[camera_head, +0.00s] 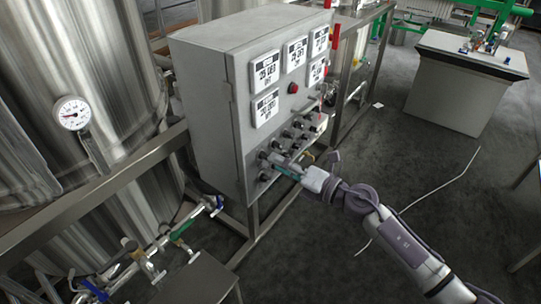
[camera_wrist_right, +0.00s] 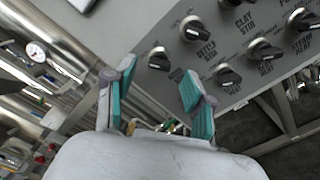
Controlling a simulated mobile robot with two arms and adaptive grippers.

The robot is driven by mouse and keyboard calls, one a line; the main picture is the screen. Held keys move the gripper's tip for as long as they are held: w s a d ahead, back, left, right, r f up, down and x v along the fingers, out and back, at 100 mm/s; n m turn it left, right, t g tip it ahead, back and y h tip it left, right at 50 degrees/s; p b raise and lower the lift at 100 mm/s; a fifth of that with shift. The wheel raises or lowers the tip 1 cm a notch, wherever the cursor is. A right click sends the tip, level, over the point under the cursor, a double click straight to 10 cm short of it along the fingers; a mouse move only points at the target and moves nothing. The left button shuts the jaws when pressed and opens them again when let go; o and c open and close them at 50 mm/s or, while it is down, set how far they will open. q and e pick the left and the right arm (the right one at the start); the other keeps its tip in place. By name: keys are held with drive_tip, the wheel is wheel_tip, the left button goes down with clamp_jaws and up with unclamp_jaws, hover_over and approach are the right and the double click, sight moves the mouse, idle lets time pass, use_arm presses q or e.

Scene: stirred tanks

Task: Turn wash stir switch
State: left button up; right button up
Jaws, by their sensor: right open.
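The grey control cabinet (camera_head: 212,80) has rows of black rotary switches on its lower front. In the right wrist view, a switch (camera_wrist_right: 158,60) sits just beyond the fingers, with another switch (camera_wrist_right: 193,30) above it to the right and a further switch (camera_wrist_right: 228,77) at the right. The labels are tilted and partly blurred; I cannot tell surely which one reads wash stir. My right gripper (camera_head: 277,166) is at the cabinet's lower front. Its teal-padded fingers (camera_wrist_right: 153,95) are apart with nothing between them. Contact with a switch is not visible. My left gripper is not in view.
White displays (camera_head: 265,70) and a red button (camera_head: 293,88) are on the cabinet front. Steel tanks (camera_head: 90,50) and pipes with valves stand left. A metal frame (camera_head: 265,222) runs below the cabinet.

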sight(265, 157)
drive_tip(key=x, duration=0.3)
drive_tip(key=shift+a, duration=0.15)
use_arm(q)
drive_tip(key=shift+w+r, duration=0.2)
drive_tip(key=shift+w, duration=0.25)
use_arm(e)
clamp_jaws()
